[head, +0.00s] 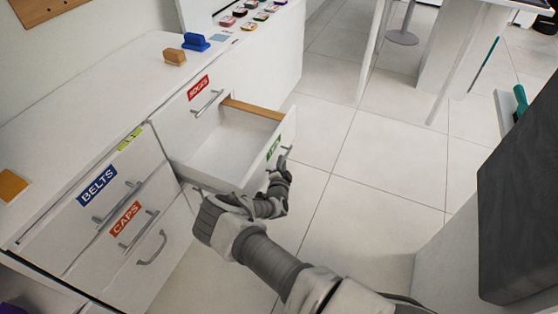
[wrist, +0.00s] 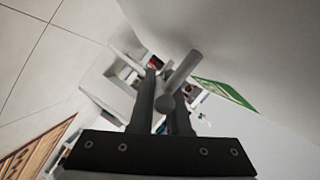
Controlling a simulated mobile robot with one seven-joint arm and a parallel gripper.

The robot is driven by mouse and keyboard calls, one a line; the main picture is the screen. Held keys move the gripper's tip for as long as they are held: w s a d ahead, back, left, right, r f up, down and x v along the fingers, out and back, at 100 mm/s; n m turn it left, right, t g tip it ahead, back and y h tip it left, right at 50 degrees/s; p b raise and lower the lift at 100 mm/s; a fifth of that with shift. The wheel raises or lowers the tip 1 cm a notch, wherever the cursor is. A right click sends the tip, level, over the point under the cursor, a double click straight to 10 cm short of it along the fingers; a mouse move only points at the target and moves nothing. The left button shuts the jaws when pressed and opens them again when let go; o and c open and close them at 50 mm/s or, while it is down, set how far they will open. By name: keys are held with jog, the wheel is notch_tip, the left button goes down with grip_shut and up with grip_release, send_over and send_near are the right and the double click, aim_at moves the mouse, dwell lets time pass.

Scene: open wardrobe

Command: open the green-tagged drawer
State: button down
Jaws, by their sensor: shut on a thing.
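The green-tagged drawer (head: 212,166) stands pulled out from the white cabinet, and its visible inside looks empty. Its green tag (head: 273,148) is on the front panel and also shows in the wrist view (wrist: 224,92). My gripper (head: 282,170) is at the outer side of that front. In the wrist view, its dark fingers (wrist: 164,88) are shut on the grey bar handle (wrist: 184,72), beside the green tag. The fingers' exact contact is partly hidden in the head view.
The red-tagged SOCKS drawer (head: 176,112) above is shut. The BELTS drawer (head: 84,206) and CAPS drawer (head: 107,242) to the left are shut. Blue (head: 195,42) and tan (head: 175,57) brushes stand on the cabinet top. Tiled floor (head: 365,160) is clear in front.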

jog(key=shift+s+d+f, duration=0.1)
jog(key=shift+d, duration=0.05)
jog(key=c, duration=0.9)
grip_release()
jog(key=p+v, duration=0.4)
jog(key=v, duration=1.3)
jog(key=shift+s+p, duration=0.2)
jog(key=shift+p, duration=0.1)
